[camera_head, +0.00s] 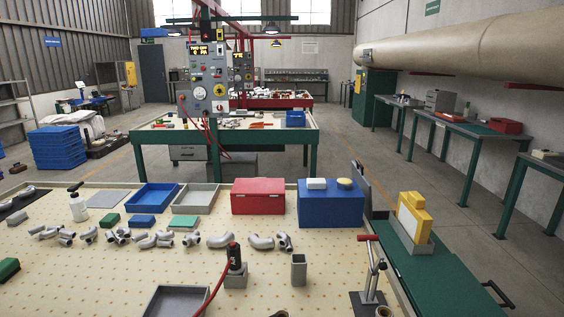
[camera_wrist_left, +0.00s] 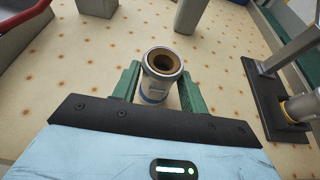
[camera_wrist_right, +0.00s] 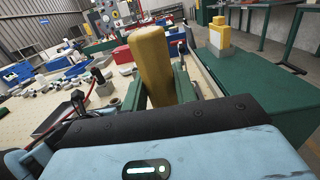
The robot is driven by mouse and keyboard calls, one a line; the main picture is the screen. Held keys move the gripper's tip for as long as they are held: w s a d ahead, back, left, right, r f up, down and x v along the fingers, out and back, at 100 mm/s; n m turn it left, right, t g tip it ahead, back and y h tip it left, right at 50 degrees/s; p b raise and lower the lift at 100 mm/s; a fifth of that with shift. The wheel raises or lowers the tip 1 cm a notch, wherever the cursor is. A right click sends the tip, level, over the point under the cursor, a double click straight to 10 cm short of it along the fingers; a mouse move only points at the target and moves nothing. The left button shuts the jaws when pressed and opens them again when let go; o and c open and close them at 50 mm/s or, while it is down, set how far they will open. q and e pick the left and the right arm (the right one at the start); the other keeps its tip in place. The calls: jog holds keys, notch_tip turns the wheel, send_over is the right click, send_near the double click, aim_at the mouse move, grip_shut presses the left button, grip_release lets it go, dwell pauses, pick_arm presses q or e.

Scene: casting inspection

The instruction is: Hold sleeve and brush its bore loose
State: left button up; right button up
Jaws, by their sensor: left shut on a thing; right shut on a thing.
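A short metal sleeve (camera_wrist_left: 160,75) with a brown-lined bore and a blue band stands upright between the green fingers of my left gripper (camera_wrist_left: 157,88), which is shut on it. Its open end faces up, and nothing is in the bore. In the head view, only a small part of what appears to be its rim (camera_head: 279,314) shows at the bottom edge. My right gripper (camera_wrist_right: 163,95) is shut on a thick yellow handle (camera_wrist_right: 152,65), apparently the brush's. The bristles are hidden. Neither gripper shows clearly in the head view.
A red-handled stand (camera_head: 371,270) on a black base is right of the sleeve. A grey square tube (camera_head: 299,271) and a grey block with a black-red tool (camera_head: 235,268) stand beyond. A grey tray (camera_head: 178,300) lies left. Curved castings (camera_head: 218,240) lie farther back.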

dwell(0.7)
jog(key=o, duration=0.4)
jog(key=c, duration=0.4)
dwell(0.3)
jog(key=w+a+r+n+g+y, duration=0.3)
jog(key=w+a+n+y, duration=0.6)
jog(key=w+a, duration=1.2)
jog(key=shift+w+a+g+y, duration=0.15)
jog(key=shift+w+g+y, duration=0.15)
jog(key=shift+g+y, duration=1.35)
jog(key=shift+r+t+y, duration=0.1)
jog(key=shift+t+y, duration=0.15)
